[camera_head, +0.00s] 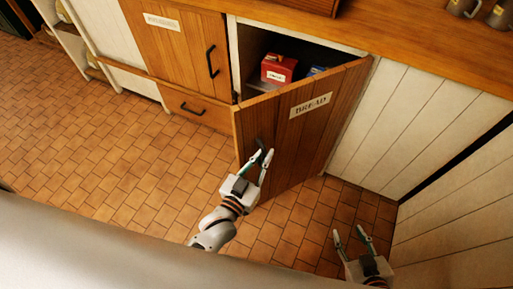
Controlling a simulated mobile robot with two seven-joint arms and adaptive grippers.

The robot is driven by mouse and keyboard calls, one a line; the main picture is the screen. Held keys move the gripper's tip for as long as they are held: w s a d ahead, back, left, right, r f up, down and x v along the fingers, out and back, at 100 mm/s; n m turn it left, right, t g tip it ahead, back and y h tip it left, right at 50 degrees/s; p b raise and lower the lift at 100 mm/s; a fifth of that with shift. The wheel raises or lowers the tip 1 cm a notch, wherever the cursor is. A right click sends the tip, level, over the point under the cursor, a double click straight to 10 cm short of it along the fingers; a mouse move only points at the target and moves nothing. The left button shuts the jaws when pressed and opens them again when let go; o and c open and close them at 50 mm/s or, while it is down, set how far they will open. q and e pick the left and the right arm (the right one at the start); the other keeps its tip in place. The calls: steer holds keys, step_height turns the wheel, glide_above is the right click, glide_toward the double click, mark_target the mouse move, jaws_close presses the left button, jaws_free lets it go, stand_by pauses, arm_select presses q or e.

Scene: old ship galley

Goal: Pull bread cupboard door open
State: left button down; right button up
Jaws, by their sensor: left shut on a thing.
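The bread cupboard door (295,140) is wooden, carries a label reading BREAD (311,104), and stands partly open, hinged on its right side. My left gripper (264,157) is shut on the dark door handle (258,148) near the door's free left edge. The fingers hide part of the handle. Inside the cupboard, a red box (278,69) and part of a blue thing (316,71) show above the door. My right gripper (354,240) is open and empty, low at the right, apart from the door.
A closed wooden cupboard door (180,46) with a dark handle is left of the opening, with a drawer (197,108) below it. White plank panels (385,120) stand at the right. Metal mugs (461,7) are on the wooden counter (430,55). The tiled floor (110,165) is clear at left.

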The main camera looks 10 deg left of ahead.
arm_select(q)
steer(key=shift+s+d, duration=0.3)
steer(key=c, duration=2.1)
jaws_free()
steer(key=shift+r, duration=0.1)
